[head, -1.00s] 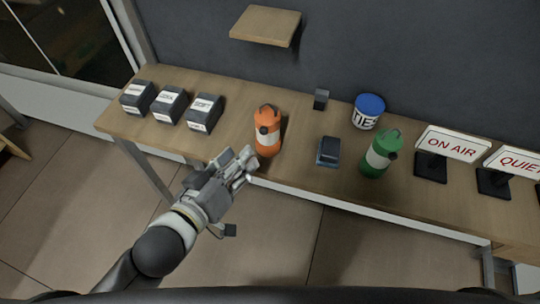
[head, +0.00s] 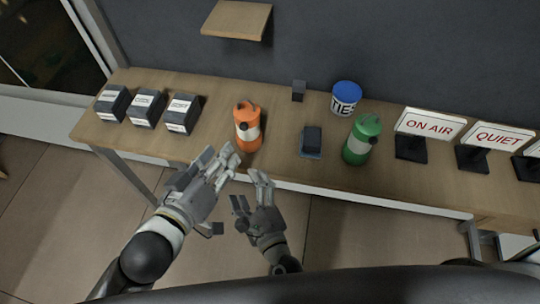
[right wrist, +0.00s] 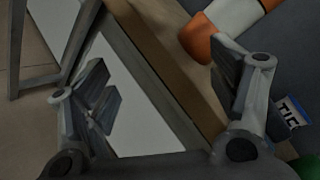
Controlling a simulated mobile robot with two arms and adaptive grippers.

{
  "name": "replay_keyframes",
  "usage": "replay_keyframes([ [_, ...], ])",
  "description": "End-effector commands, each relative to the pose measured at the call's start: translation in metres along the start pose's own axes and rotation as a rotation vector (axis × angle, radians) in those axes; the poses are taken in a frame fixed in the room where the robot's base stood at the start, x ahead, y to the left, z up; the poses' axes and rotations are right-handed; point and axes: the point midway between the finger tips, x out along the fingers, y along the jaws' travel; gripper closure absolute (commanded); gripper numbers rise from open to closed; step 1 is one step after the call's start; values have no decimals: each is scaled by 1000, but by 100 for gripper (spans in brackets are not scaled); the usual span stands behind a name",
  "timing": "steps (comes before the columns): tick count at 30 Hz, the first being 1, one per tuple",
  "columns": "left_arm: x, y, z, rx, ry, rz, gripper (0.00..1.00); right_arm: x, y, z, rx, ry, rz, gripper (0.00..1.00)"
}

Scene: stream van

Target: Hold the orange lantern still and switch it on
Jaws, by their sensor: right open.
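The orange lantern (head: 246,114) stands upright on the wooden table near its front edge, with a pale band around its middle. My left gripper (head: 229,159) is just in front and left of its base, with no clear grasp on it; its finger gap is unclear. My right gripper (head: 252,187) is open and empty, lower and in front of the table edge. In the right wrist view the lantern's orange end (right wrist: 199,40) and pale band show beyond the right finger, outside the open jaws (right wrist: 165,92). I cannot make out a switch.
A green lantern (head: 358,149), a dark block on a blue base (head: 311,142) and a blue-lidded tin (head: 346,91) stand to the right. Lit-style signs (head: 430,125) are farther right. Three labelled dark boxes (head: 147,108) stand left. A small shelf (head: 232,20) is above.

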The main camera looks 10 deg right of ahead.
Motion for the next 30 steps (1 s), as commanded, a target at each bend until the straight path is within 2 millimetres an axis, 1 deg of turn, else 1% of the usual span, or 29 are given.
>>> replay_keyframes([
  [1,0,0,0,0,0,0,64,2,-13,-13,84,-7,1,19],
  [2,0,0,0,0,0,0,64,3,-21,-14,149,-16,0,19],
  [6,0,0,0,0,0,0,64,7,-56,-13,445,-66,4,19],
  [9,0,0,0,0,0,0,64,8,-76,-10,618,-101,17,19],
  [12,0,0,0,0,0,0,64,8,-91,-6,748,-130,33,19],
  [15,0,0,0,0,0,0,64,8,-101,-2,833,-149,45,19],
  [20,0,0,0,0,0,0,64,10,-106,0,886,-159,52,19],
  [26,0,0,0,0,0,0,64,26,-107,3,887,-160,48,19],
  [29,0,0,0,0,0,0,64,37,-107,4,888,-158,49,19],
  [30,0,0,0,0,0,0,64,43,-107,6,887,-159,49,19],
])
